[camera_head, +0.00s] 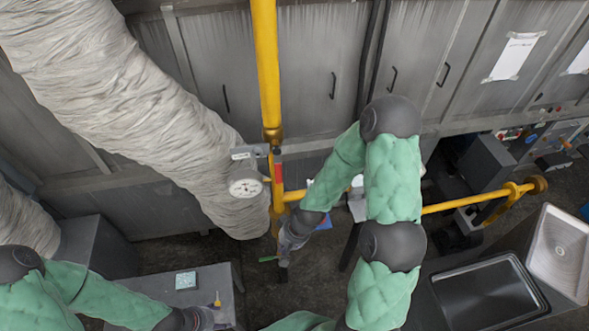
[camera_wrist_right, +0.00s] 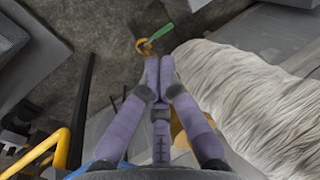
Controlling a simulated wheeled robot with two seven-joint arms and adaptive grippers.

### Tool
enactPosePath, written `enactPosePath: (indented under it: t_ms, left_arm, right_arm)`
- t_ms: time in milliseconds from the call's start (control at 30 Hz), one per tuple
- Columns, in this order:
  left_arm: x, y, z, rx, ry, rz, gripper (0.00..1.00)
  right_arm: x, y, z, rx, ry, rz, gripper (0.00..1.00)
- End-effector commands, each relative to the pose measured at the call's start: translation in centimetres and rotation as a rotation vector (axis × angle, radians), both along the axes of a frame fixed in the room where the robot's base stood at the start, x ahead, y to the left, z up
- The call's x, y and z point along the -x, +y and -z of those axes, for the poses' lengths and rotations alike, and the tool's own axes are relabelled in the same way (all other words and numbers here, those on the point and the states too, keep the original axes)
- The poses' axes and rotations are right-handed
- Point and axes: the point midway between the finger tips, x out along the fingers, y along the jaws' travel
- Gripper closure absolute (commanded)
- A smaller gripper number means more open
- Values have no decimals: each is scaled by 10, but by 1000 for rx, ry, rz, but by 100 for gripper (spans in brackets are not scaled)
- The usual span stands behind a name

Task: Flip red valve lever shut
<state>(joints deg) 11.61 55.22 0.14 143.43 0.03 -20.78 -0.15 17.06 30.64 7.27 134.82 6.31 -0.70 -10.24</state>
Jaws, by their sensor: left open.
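The red valve lever (camera_head: 278,172) stands upright along the vertical yellow pipe (camera_head: 266,70), beside a round white gauge (camera_head: 245,187). My right gripper (camera_head: 283,268) is below the red lever, apart from it, near the pipe's lower end. In the right wrist view its two fingers (camera_wrist_right: 160,62) are together with nothing seen between them. Their tips are close to a green lever (camera_wrist_right: 162,31) on a yellow fitting (camera_wrist_right: 144,47); whether they touch is unclear. The green lever also shows in the head view (camera_head: 267,259). My left gripper (camera_head: 213,315) is open at the lower left, far from the red lever.
A wrinkled grey-white duct (camera_head: 120,80) runs beside the pipe and gauge. Grey cabinets (camera_head: 315,75) stand behind. A horizontal yellow pipe (camera_head: 465,202) extends right. A dark tray (camera_head: 485,295) is at the lower right.

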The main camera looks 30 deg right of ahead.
Motion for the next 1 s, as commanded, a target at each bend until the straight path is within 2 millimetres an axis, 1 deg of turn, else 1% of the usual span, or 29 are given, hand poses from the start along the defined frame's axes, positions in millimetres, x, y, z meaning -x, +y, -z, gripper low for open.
enactPosePath:
  t_ms: [33,200,267,433,733,867,1000]
  left_arm:
    - [0,0,-2,0,0,0,40]
    - [0,0,-4,0,0,0,40]
    - [0,0,-5,0,0,0,40]
    - [0,0,-8,0,0,0,40]
    - [0,0,-13,0,0,0,40]
    - [0,0,-15,0,0,0,40]
    - [0,0,-17,0,0,0,40]
  right_arm:
    - [-7,-10,-13,2,-15,10,100]
    - [-23,-37,-52,2,-50,29,100]
    - [-27,-46,-67,-1,-62,34,100]
    - [-36,-71,-110,-8,-105,47,100]
    - [-39,-108,-193,-24,-193,57,100]
    - [-35,-122,-231,-30,-238,56,100]
    - [-28,-133,-272,-34,-289,48,100]
